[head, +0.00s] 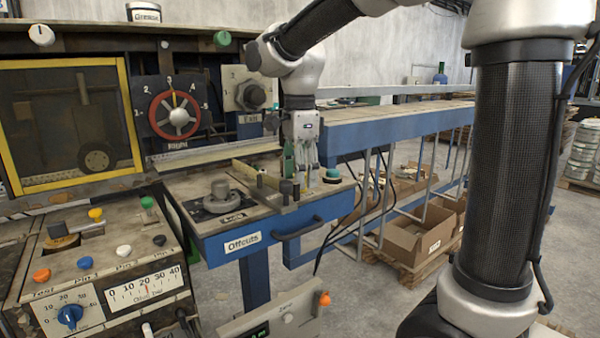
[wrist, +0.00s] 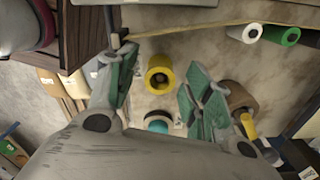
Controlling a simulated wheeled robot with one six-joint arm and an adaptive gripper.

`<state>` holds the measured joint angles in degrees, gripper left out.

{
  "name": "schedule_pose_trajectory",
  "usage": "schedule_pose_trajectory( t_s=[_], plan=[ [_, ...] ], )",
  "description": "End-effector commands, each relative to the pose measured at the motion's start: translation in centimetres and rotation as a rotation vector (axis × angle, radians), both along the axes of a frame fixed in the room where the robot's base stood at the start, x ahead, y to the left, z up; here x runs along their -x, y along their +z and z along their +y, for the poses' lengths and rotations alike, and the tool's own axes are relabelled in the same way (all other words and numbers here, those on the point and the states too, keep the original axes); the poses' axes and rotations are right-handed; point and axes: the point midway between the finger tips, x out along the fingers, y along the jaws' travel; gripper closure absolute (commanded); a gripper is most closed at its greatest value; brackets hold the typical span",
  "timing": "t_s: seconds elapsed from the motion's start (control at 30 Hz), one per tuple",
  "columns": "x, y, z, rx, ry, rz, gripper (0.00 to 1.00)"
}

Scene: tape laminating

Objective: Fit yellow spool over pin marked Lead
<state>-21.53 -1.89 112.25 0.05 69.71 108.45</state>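In the wrist view, a yellow ring-shaped spool (wrist: 160,74) with a dark centre shows between the two green-padded fingers of my gripper (wrist: 158,68). The fingers are apart, and I see no contact with the spool. How far below the fingertips it lies is hard to tell. In the head view, my gripper (head: 303,168) points down over the right part of the worktop (head: 240,220). I cannot make out the yellow spool there. No pin marked Lead is readable in either view.
A teal knob (head: 332,176) and dark posts (head: 286,190) stand close to my gripper. A drawer labelled Offcuts (head: 243,242) has a dark handle below. White (wrist: 246,33) and green (wrist: 288,36) cylinders lie upper right in the wrist view. A control panel (head: 100,260) fills the lower left.

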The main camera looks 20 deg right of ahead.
Motion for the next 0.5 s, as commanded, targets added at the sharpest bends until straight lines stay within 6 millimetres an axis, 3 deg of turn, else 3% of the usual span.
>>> schedule_pose_trajectory(
  t_s=[0.27, 0.5],
  plan=[
    [-0.1, 0.5, 0.0, -0.001, 0.000, -0.002, 0.49],
    [-0.1, 4.9, 0.0, -0.001, 0.000, -0.005, 0.49]
  ],
)
